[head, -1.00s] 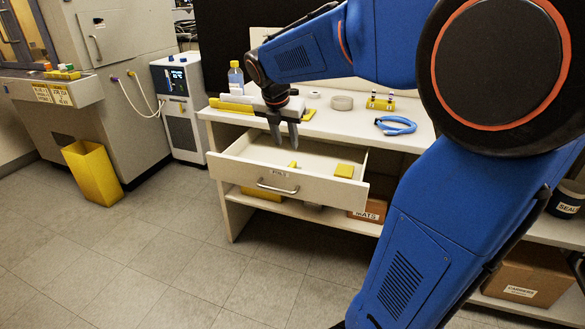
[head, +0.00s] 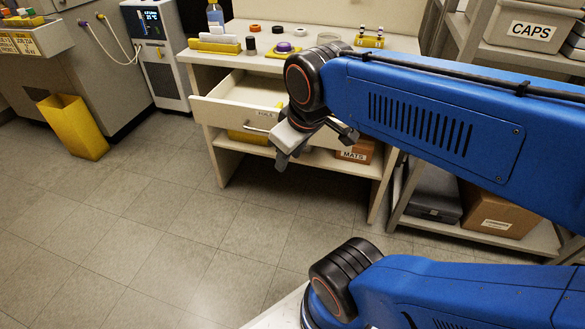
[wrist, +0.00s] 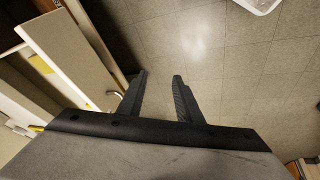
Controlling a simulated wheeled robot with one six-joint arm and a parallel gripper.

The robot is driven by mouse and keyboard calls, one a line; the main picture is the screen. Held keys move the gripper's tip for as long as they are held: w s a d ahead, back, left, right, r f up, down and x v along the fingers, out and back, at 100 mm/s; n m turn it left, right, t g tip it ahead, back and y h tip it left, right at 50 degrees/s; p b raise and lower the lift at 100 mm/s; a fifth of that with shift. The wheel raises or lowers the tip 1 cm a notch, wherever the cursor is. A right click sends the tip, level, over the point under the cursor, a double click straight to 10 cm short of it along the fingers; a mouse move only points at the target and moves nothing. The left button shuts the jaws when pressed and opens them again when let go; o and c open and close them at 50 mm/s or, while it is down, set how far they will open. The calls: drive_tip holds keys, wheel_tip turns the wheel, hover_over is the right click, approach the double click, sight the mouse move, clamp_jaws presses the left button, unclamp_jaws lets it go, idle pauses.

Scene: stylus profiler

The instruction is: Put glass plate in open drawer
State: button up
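The open drawer (head: 222,112) sticks out from the front of the white workbench and holds at least one small yellow piece (head: 280,104). My arm covers its right part. In the wrist view the drawer (wrist: 72,48) is at the upper left. My gripper (head: 281,164) is in front of the drawer's right side, over the floor. In the wrist view my gripper (wrist: 160,74) has its two fingers apart with only floor tiles between them, so it is open and empty. I cannot make out a glass plate in either view.
The workbench top (head: 200,58) bears a bottle (head: 215,16), a purple-topped item (head: 285,47), a clear round dish (head: 328,37) and a vial rack (head: 369,41). A yellow bin (head: 74,128) stands left. A shelf unit (head: 548,240) stands right. The floor in front is clear.

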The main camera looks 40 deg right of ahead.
drive_tip(key=s+f+m, duration=0.1)
drive_tip(key=s+a+m, duration=0.1)
drive_tip(key=m, duration=0.1)
drive_tip(key=shift+s+f, duration=0.3)
drive_tip(key=shift+f, duration=0.1)
idle(1.0)
